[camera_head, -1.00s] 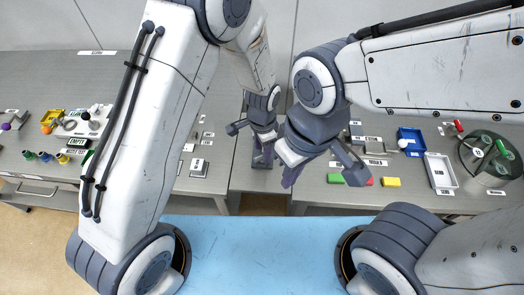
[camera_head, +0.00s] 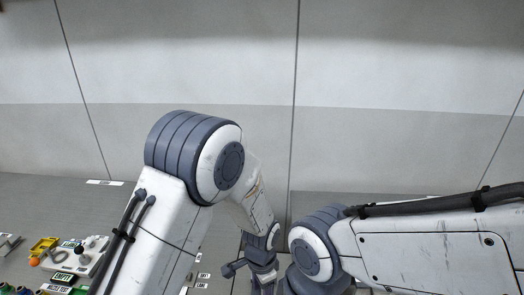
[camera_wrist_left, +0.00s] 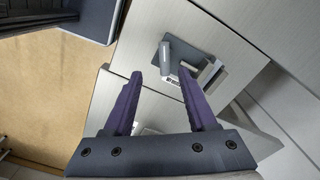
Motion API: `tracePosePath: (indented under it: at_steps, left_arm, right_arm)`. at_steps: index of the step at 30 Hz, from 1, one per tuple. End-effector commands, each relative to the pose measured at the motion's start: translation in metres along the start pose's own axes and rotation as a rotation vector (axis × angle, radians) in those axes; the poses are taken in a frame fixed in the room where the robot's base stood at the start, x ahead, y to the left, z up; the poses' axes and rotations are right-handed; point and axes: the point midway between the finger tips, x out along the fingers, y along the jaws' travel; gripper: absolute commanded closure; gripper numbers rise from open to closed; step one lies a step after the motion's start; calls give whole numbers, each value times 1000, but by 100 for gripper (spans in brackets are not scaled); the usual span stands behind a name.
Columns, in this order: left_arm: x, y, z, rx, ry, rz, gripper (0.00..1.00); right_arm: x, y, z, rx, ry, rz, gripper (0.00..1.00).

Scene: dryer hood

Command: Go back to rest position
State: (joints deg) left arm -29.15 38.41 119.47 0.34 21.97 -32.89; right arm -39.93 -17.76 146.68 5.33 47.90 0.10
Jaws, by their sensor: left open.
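My left gripper (camera_wrist_left: 160,75) is open and shows in the left wrist view with two purple fingers spread apart and nothing between them. Beyond its fingertips a grey block with a round post (camera_wrist_left: 178,60) lies on a pale grey surface. I cannot tell whether the fingers touch it. In the head view my left arm reaches in from the left, and its wrist shows at the bottom edge, with the fingers cut off. My right arm comes in from the right; its gripper is below the picture.
A grey worktop (camera_head: 40,200) runs along the back wall (camera_head: 380,150). At the lower left are a yellow tray (camera_head: 44,246), an orange ball (camera_head: 34,262) and several small parts. The left wrist view shows tan floor (camera_wrist_left: 50,100) at the left.

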Motion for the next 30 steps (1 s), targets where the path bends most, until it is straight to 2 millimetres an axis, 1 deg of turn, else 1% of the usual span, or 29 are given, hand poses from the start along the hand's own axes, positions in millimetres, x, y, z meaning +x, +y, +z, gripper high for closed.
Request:
tracePosePath:
  at_steps: [1,2,3,6,9,13,15,18,21,24,30]
  left_arm:
    - [-19,7,0,-21,11,-4,43]
    - [-31,12,2,-39,16,-5,43]
    - [-47,19,6,-65,22,-5,43]
    - [-88,43,21,-140,33,1,43]
    - [-122,68,41,-216,44,11,43]
    - [-155,100,73,-307,56,26,43]
    - [-166,115,90,-349,60,36,43]
    - [-176,130,109,-397,64,47,43]
    - [-180,140,122,-427,66,54,43]
    - [-182,143,128,-440,65,58,43]
    - [-182,144,129,-443,63,59,43]
  right_arm:
    - [1,0,0,0,0,0,100]
    - [1,0,0,0,0,0,100]
    - [2,0,0,0,0,0,100]
    - [3,0,0,0,0,0,100]
    - [5,0,0,-1,0,0,100]
    - [6,0,0,-1,0,0,100]
    - [7,0,0,-1,0,0,100]
    - [8,1,0,-1,0,0,100]
    - [8,1,0,-1,0,0,100]
    - [8,1,0,-1,0,0,100]
    - [8,1,0,-1,0,0,100]
